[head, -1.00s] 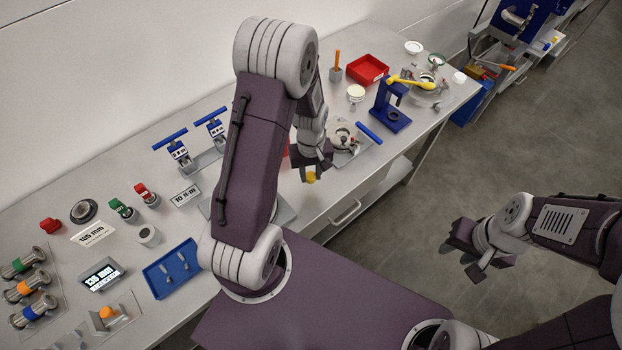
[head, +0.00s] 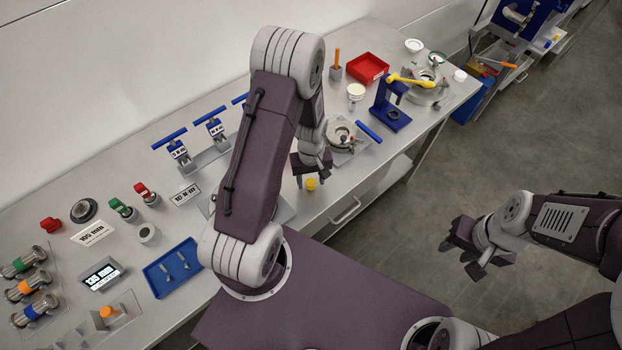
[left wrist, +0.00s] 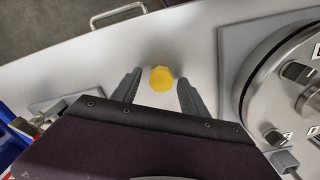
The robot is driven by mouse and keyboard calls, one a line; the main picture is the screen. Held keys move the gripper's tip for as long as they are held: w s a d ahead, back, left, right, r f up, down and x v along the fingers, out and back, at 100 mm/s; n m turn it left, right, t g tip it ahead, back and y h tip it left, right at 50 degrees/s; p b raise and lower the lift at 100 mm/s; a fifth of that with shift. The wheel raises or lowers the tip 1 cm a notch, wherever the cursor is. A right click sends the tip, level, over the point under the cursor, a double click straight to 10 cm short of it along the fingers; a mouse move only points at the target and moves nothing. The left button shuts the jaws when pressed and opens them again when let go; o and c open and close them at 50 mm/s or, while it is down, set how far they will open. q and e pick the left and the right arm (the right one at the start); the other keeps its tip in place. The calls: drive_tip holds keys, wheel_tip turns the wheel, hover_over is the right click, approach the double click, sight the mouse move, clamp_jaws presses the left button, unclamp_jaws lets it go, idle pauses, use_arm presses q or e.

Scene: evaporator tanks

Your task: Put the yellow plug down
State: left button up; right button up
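The small yellow plug (head: 310,185) stands on the grey worktop near its front edge. My left gripper (head: 311,179) is above it, with one finger on each side. In the left wrist view the yellow plug (left wrist: 162,79) lies between the tips of my left gripper (left wrist: 160,76), with a clear gap to both fingers. The left gripper is open and holds nothing. My right gripper (head: 466,262) is open and empty, out over the floor to the right of the bench.
A round metal fixture (head: 341,133) stands to the right of the left gripper, with a blue press (head: 391,116) beyond. A blue tray (head: 172,268) lies to the left. A drawer handle (head: 345,213) juts from the bench front. The worktop around the plug is clear.

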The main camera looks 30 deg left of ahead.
sight(311, 182)
use_arm(q)
drive_tip(key=shift+r, duration=0.2)
wheel_tip(311, 182, up, 12)
drive_tip(key=s+d+f+m+t+b, duration=0.1)
drive_tip(key=s+d+m+b, duration=0.3)
drive_tip(key=s+m, duration=0.3)
drive_tip(key=shift+s+d+f+m, duration=0.3)
drive_tip(key=shift+s+d+f, duration=0.15)
drive_tip(key=shift+s, duration=0.35)
